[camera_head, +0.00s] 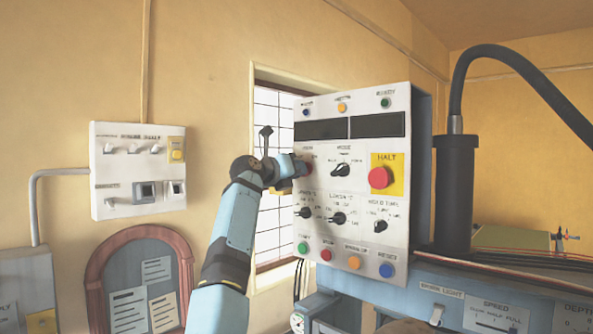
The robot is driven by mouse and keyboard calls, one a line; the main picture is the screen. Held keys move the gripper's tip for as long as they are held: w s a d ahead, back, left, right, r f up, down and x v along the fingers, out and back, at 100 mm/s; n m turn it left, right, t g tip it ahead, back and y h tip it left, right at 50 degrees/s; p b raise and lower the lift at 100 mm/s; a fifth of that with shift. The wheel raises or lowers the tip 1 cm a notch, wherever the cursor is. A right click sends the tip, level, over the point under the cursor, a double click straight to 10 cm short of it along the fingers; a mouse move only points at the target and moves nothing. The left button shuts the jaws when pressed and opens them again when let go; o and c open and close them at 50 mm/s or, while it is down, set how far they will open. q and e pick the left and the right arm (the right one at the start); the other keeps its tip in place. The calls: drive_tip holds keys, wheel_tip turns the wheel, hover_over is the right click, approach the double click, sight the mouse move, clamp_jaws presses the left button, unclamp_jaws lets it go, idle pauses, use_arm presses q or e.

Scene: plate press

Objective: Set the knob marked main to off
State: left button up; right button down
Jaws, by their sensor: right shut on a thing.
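A white control panel (345,215) stands on the blue machine. At its upper left, below the dark displays, a small reddish knob (308,165) shows beside my right gripper (297,169); its label is too small to read surely, and the gripper hides much of it. My right gripper is at this knob, shut on it, with the arm reaching up from below. The knob's pointer and setting are hidden. The MODE knob (342,170) is to its right. My left gripper is not in view.
A red HALT button (380,178) on a yellow plate is at the panel's right. Several black knobs, such as the lower middle one (338,218), and coloured buttons lie below. A wall switch box (138,170) and a notice board (140,280) are at left.

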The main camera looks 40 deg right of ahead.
drive_tip(key=shift+r+n, duration=0.2)
drive_tip(key=shift+n, duration=0.7)
drive_tip(key=c, duration=1.1)
unclamp_jaws()
drive_tip(key=shift+f, duration=0.1)
drive_tip(key=shift+c, duration=0.2)
drive_tip(key=s+a+b, duration=0.1)
drive_tip(key=a+b, duration=0.2)
drive_tip(key=a, duration=1)
drive_tip(key=shift+a+b, duration=0.35)
drive_tip(key=shift+b, duration=0.05)
drive_tip(key=shift+s+a, duration=0.1)
